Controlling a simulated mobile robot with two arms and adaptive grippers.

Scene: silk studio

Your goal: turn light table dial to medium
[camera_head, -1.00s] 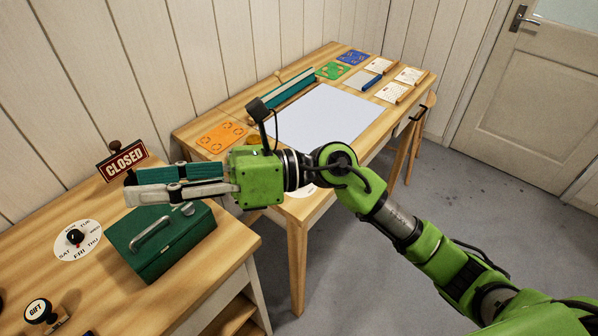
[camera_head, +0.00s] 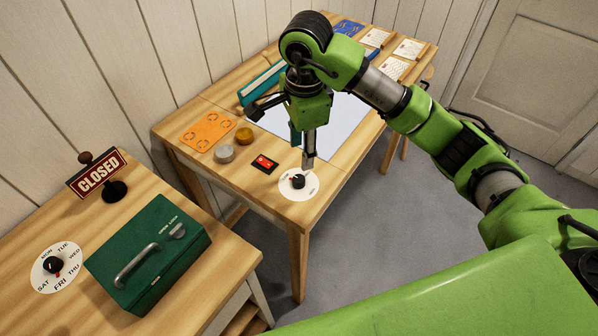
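The light table dial (camera_head: 298,181) is a black knob on a round white plate (camera_head: 291,193) at the near corner of the farther wooden table. A red mark shows on the knob; the plate's lettering is too small to read. My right gripper (camera_head: 306,163) points down just above and behind the knob, with its fingertips close to it. I cannot tell whether they touch it. The fingers are seen nearly edge-on, so their opening is unclear. The white light panel (camera_head: 345,122) lies behind, partly hidden by my arm. My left gripper is not in view.
On the nearer table stand a green cash box (camera_head: 150,250), a CLOSED sign (camera_head: 97,175) and a weekday dial (camera_head: 56,266).

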